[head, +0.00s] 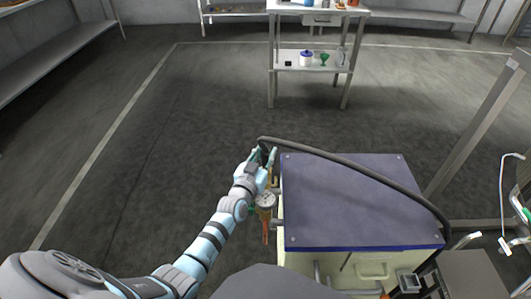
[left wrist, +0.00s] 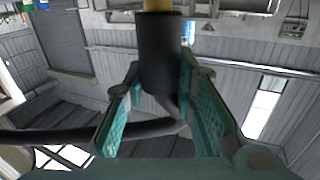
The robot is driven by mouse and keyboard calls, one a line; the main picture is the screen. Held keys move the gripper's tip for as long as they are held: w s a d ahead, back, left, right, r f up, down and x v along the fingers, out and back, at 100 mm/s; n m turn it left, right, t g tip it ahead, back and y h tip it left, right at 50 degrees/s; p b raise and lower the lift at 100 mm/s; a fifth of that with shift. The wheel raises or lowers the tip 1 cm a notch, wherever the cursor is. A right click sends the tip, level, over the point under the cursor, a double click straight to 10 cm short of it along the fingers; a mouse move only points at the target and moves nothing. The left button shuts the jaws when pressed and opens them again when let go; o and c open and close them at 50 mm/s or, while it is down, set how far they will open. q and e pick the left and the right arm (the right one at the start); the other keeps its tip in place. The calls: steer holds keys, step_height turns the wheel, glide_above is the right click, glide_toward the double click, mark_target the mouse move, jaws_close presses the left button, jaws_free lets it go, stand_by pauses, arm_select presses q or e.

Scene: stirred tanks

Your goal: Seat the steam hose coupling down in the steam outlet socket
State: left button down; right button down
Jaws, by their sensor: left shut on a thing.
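My left gripper (head: 263,157) is beside the upper left edge of the blue-topped cabinet (head: 350,205). It is shut on the steam hose coupling, a black cylinder (left wrist: 160,52) that stands between the teal finger pads in the left wrist view. A brass-coloured piece (left wrist: 158,5) shows at the coupling's far end, cut off by the frame edge. The black hose (head: 345,163) runs from the gripper across the cabinet top to its right side. I cannot clearly make out the steam outlet socket. My right gripper is not in view.
A round gauge (head: 266,200) and a red-orange pipe (head: 266,232) stand at the cabinet's left side, close to my left arm. A metal frame post (head: 480,120) rises at the right. A shelf table (head: 312,68) stands far back. The floor left of the cabinet is clear.

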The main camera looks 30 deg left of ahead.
arm_select(q)
steer(key=c, duration=0.8)
jaws_free()
steer(key=shift+o, duration=0.2)
